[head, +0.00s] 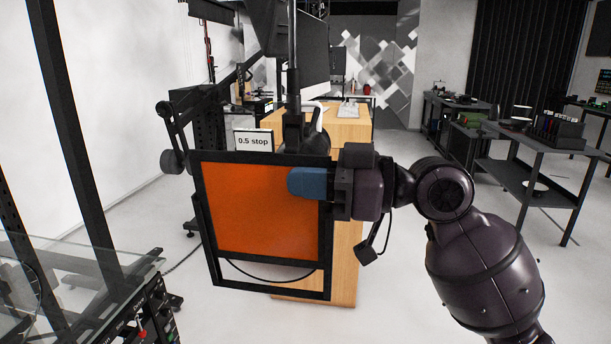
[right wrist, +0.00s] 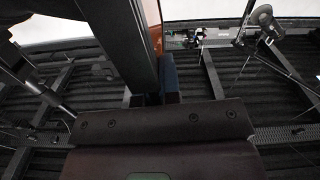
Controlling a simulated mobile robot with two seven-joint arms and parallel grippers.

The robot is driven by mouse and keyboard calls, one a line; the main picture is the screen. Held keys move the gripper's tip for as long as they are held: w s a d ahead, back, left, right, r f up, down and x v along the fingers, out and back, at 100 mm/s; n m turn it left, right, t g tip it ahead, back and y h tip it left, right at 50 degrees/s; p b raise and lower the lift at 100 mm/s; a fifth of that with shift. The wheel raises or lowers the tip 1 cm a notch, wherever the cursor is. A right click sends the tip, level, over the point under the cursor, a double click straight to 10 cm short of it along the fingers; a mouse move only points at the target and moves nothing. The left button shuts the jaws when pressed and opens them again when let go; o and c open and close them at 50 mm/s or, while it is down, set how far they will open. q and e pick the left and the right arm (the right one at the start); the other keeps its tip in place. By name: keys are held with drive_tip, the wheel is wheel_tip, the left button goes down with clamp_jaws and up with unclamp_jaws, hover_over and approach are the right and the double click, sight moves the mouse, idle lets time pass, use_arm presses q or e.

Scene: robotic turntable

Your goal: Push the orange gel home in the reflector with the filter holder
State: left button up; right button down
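The orange gel (head: 250,225) is a flat sheet in a black frame, facing me in the middle of the head view. A second black frame, the holder on the reflector (head: 265,290), shows below and beside it. The gel stands higher than this holder and is slightly tilted. My right gripper (head: 308,182) comes from the right; one blue finger lies over the gel's upper right edge, the other is hidden behind it. It looks shut on that edge. The right wrist view shows the blue finger (right wrist: 168,78) against a thin orange strip (right wrist: 152,22). My left gripper is out of view.
A sign reading "0.5 stop" (head: 253,142) stands just behind the gel's top. A wooden cabinet (head: 345,225) is behind it. A glass-topped bench (head: 70,265) is at the lower left, and dark tables (head: 520,160) stand at the right. Floor at the right is open.

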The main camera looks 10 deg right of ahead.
use_arm(q)
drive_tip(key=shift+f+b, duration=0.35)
drive_tip(key=shift+b, duration=0.1)
use_arm(e)
drive_tip(key=shift+w+f, duration=0.1)
drive_tip(key=shift+f, duration=0.8)
drive_tip(key=c, duration=1.2)
unclamp_jaws()
drive_tip(key=shift+c, duration=0.2)
use_arm(q)
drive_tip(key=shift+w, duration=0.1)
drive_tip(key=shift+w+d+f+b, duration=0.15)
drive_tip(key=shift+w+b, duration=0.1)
drive_tip(key=shift+b, duration=0.25)
use_arm(e)
drive_tip(key=v, duration=1)
drive_tip(key=shift+d, duration=0.4)
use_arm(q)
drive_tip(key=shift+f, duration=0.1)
use_arm(e)
drive_tip(key=shift+r, duration=0.1)
